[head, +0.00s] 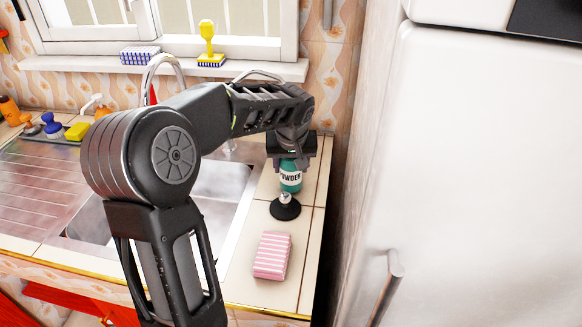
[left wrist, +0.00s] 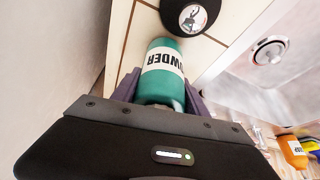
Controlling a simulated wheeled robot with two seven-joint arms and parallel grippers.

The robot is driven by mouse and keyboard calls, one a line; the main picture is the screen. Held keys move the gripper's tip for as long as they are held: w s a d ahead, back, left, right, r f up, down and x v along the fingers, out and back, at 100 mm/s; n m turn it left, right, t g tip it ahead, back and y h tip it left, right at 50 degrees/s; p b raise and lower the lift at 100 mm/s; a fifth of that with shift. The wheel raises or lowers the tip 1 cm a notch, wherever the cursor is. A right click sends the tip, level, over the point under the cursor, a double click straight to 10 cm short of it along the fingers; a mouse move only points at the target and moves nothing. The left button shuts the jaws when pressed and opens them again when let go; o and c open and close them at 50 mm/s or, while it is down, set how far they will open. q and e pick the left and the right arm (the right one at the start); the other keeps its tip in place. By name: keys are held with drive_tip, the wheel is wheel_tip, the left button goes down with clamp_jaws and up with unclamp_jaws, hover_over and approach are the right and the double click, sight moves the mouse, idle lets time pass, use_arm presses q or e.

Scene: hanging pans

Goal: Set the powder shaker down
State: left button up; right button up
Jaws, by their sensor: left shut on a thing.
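The powder shaker (head: 290,177) is a green bottle with a white label reading "POWDER". It is above the tiled counter strip right of the sink, behind a black round stopper with a silver knob (head: 285,207). My left gripper (head: 291,158) is shut on the shaker from above and hides its upper part. In the left wrist view the shaker (left wrist: 162,72) sits between the two fingers, with the black stopper (left wrist: 190,15) just beyond it. I cannot tell whether its base touches the tiles. My right gripper is not in view.
A pink striped sponge (head: 272,255) lies on the tiles in front of the stopper. The steel sink (head: 222,190) is to the left. The white fridge (head: 465,180) stands close on the right. Bottles and a yellow sponge (head: 77,131) are at the back left.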

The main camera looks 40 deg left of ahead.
use_arm(q)
drive_tip(key=shift+f, duration=0.5)
drive_tip(key=shift+f, duration=0.1)
drive_tip(key=o, duration=1.5)
drive_tip(key=shift+r, duration=0.3)
drive_tip(key=v, duration=1.1)
drive_tip(key=shift+d+r, duration=0.1)
drive_tip(key=shift+r, duration=0.25)
